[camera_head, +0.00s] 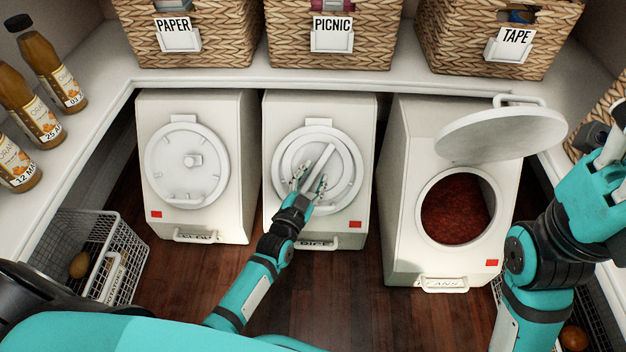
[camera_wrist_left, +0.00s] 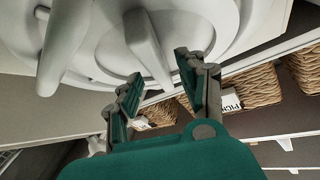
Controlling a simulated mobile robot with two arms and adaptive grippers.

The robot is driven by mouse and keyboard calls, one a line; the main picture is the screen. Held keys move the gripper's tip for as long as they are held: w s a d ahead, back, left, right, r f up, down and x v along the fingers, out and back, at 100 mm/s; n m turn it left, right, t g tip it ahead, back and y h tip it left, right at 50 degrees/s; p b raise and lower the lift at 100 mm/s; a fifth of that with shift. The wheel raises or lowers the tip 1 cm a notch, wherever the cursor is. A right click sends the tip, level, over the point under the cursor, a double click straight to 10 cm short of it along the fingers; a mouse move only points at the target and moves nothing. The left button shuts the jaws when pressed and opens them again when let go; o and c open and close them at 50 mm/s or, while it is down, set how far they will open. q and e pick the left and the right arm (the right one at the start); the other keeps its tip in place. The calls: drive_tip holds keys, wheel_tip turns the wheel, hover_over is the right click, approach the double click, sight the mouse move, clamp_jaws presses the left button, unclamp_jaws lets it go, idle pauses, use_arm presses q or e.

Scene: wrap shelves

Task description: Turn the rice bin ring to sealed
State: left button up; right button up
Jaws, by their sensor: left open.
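The rice bin (camera_head: 276,115) is the white middle bin, its label partly hidden by my arm. Its round lid is shut, and its ring (camera_head: 352,170) carries a slanted raised bar (camera_head: 321,158). My left gripper (camera_head: 308,184) is at the lower part of the lid, its fingers apart near the bar's lower end. In the left wrist view, the bar (camera_wrist_left: 148,48) reaches toward the space between the open fingertips (camera_wrist_left: 158,72); contact cannot be told. My right gripper (camera_head: 609,150) is partly cut off at the right edge, and its finger opening is unclear.
The left bin (camera_head: 150,110) has a shut lid. The beans bin (camera_head: 405,130) stands open, its lid (camera_head: 500,135) raised beside my right arm. Wicker baskets (camera_head: 290,45) line the shelf above. Bottles (camera_head: 45,65) stand at left, above a wire basket (camera_head: 125,250).

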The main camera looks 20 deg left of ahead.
use_arm(q)
drive_tip(key=shift+w, duration=0.15)
drive_tip(key=shift+c, duration=0.2)
clamp_jaws()
